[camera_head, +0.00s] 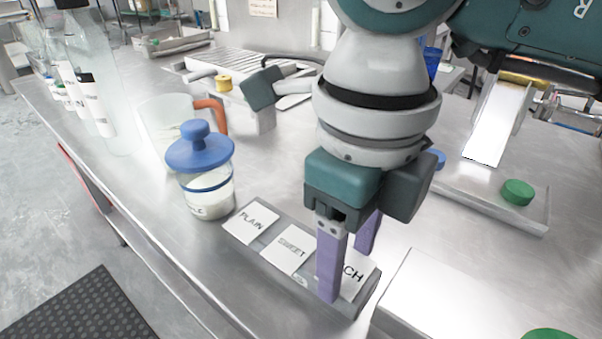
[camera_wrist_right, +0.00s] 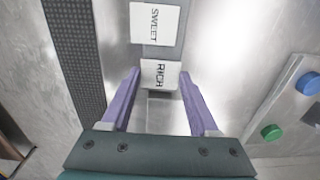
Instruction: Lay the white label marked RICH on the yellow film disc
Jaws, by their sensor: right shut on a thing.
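The white label marked RICH (camera_head: 357,284) lies at the near right end of a grey rack (camera_head: 268,262), partly hidden behind a purple finger; only "CH" reads in the head view. In the right wrist view the whole RICH label (camera_wrist_right: 160,83) shows between the fingertips. My right gripper (camera_head: 346,274) points down, its purple fingers shut on the two sides of this label. I cannot tell whether the label is clear of the rack. A small yellow round piece (camera_head: 223,83) is at the back left; I cannot tell whether it is the film disc. My left gripper is not in view.
PLAIN (camera_head: 251,221) and SWEET (camera_head: 289,250) labels lie beside RICH on the rack. A blue-lidded jar (camera_head: 205,190) and a clear jug (camera_head: 165,125) stand left. A tray with a green cap (camera_head: 517,192) is right. A white surface (camera_head: 440,300) lies front right.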

